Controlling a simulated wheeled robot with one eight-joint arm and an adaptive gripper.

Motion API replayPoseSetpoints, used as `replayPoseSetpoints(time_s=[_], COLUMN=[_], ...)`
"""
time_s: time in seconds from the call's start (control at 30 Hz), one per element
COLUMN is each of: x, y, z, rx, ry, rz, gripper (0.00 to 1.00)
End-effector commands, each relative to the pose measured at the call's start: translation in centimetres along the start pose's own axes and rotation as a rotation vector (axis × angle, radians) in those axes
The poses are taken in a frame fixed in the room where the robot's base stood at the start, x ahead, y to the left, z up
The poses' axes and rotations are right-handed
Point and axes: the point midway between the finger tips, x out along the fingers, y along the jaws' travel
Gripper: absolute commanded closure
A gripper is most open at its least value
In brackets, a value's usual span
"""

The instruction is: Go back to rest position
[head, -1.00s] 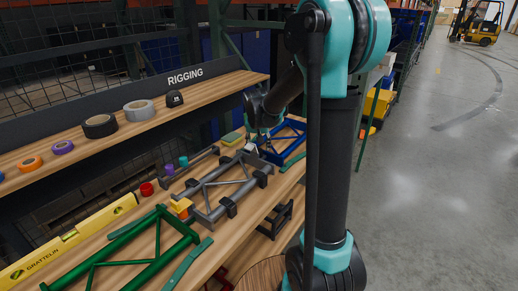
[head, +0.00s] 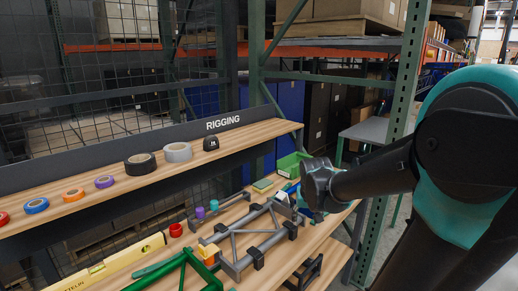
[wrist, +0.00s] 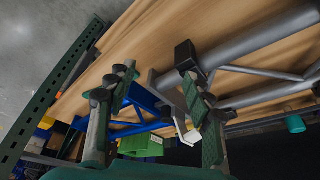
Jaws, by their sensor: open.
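My gripper shows in the wrist view (wrist: 156,80) with its two dark green fingers spread apart and nothing clamped between them. Beyond the fingers lie a blue tube frame (wrist: 140,97) and a grey tube frame (wrist: 255,45) with black end caps, both on the wooden bench. In the head view my dark arm reaches in from the right, its end over the bench's far right end; the fingers are too small to make out there. The grey frame (head: 273,230) lies left of the arm's end, and the blue frame is mostly hidden behind it.
The wooden bench (head: 325,232) also holds a green frame (head: 181,268), a yellow level (head: 120,262), a red cup (head: 176,230) and a green bin (head: 291,165). A shelf with tape rolls (head: 140,163) runs behind. A green rack post (head: 402,90) stands near my arm.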

Motion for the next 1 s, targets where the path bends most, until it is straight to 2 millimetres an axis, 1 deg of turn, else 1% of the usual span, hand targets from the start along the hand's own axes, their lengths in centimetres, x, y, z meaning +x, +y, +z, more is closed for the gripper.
replayPoseSetpoints(time_s=[0.03, 0.07, 0.1, 0.2, 0.3, 0.4, 0.47, 1.0], x=[0.6, 0.8, 1.2, 2.0, 2.5, 2.8, 2.8, 2.8], y=[0.9, 1.3, 1.7, 2.5, 2.9, 3.0, 3.0, 3.0], z=[3.2, 4.8, 6.9, 11.0, 13.7, 14.8, 15.0, 14.9], rx=[-0.017, -0.029, -0.046, -0.08, -0.103, -0.113, -0.116, -0.116], ry=[-0.001, -0.002, -0.003, -0.002, -0.001, -0.001, 0.0, -0.001], rz=[-0.008, -0.013, -0.021, -0.035, -0.044, -0.048, -0.05, -0.049], gripper=[0.48, 0.48, 0.48, 0.48, 0.48, 0.48, 0.48, 0.48])
